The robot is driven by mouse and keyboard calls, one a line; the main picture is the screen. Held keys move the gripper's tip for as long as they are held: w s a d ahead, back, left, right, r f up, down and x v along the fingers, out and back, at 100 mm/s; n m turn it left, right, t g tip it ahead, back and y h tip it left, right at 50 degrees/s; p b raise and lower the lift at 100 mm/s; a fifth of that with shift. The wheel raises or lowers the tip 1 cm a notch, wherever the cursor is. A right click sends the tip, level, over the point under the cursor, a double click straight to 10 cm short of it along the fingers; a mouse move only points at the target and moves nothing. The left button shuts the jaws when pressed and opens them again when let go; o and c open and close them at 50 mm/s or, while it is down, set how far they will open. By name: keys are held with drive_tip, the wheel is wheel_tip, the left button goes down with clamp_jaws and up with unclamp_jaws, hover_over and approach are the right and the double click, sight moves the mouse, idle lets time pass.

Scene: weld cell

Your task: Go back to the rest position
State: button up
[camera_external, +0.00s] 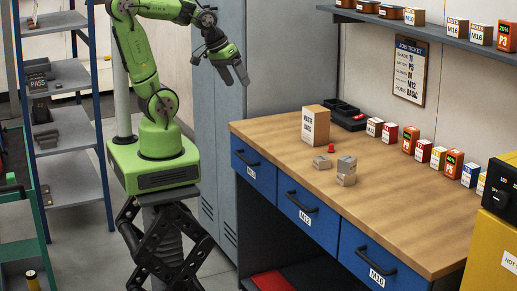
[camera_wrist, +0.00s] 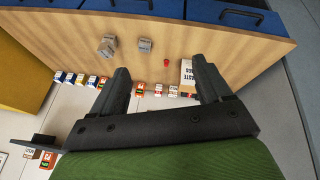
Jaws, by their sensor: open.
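My green arm is raised, and my gripper (camera_external: 236,76) hangs in the air to the left of the wooden workbench (camera_external: 300,155), in front of the grey-blue locker (camera_external: 215,120). In the wrist view the two dark fingers of my gripper (camera_wrist: 160,68) stand well apart with nothing between them. Beyond them the bench top (camera_wrist: 65,25) appears upside down, with grey blocks (camera_wrist: 144,45) and a small red piece (camera_wrist: 166,63) on it. My gripper touches nothing that I can see.
On the bench stand a cardboard waste box (camera_external: 316,124), a black tray (camera_external: 346,114), stacked grey blocks (camera_external: 346,171) and a row of small boxes (camera_external: 409,139). A wall shelf (camera_external: 440,38) hangs above. A yellow cabinet (camera_external: 490,255) is at right, a shelving rack (camera_external: 75,140) at left.

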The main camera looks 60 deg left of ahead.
drive_tip(key=s+a+r+m+y, duration=0.1)
drive_tip(key=s+a+m, duration=0.2)
drive_tip(key=s, duration=0.4)
drive_tip(key=shift+s+a+t, duration=0.2)
drive_tip(key=shift+s+t, duration=0.05)
drive_tip(key=shift+t, duration=0.05)
drive_tip(key=shift+r, duration=0.1)
idle(0.6)
